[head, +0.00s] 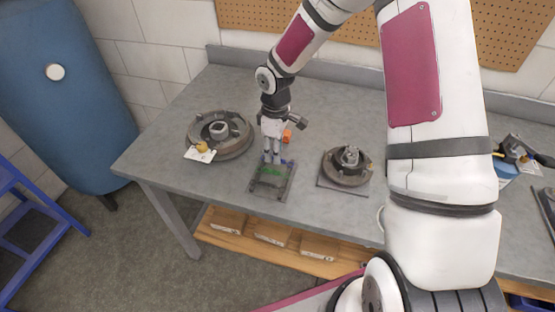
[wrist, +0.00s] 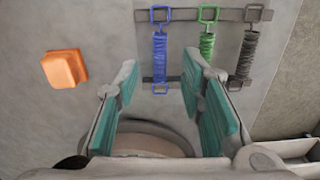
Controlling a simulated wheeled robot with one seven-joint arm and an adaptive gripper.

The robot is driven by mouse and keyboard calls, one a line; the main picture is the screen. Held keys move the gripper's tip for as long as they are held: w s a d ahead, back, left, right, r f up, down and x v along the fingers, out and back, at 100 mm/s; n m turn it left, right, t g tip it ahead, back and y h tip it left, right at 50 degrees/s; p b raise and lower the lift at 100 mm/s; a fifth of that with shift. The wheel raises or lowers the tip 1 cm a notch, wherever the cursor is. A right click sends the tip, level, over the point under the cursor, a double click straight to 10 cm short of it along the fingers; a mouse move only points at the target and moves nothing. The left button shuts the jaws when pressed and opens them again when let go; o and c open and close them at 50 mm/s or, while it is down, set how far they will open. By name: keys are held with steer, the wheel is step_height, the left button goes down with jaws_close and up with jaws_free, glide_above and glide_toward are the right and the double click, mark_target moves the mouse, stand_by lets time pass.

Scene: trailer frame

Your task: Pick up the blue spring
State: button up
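The blue spring (wrist: 160,47) is stretched between two dark bars of a rack (wrist: 180,15) in the wrist view. A green spring (wrist: 206,45) and a dark grey spring (wrist: 246,55) lie to its right. My gripper (wrist: 162,66) is open and empty. Its teal-padded fingers point toward the rack, and the lower part of the blue spring shows between the fingertips. In the head view, my gripper (head: 273,160) is over the rack (head: 282,195) near the bench's front edge. It partly hides the springs there; I cannot tell the exact height gap.
An orange block (wrist: 64,69) lies left of the springs in the wrist view. In the head view, round metal parts stand left (head: 234,143) and right (head: 345,180) of the rack on the grey bench (head: 160,160). A blue tank (head: 70,90) stands beyond the bench's left end.

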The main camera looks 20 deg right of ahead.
steer(key=shift+f, duration=1.1)
jaws_close()
steer(key=shift+r, duration=0.45)
step_height(320, 180, up, 3)
steer(key=shift+s+d+f+b, duration=0.1)
steer(key=shift+b, duration=0.2)
steer(key=s+d+r+p, duration=0.2)
steer(key=s, duration=0.5)
steer(key=s+d+r+p, duration=0.1)
steer(key=s+d+r, duration=0.1)
steer(key=s, duration=0.5)
steer(key=shift+s+d+r+p, duration=0.3)
steer(key=shift+s+d+p, duration=0.05)
steer(key=shift+d, duration=0.5)
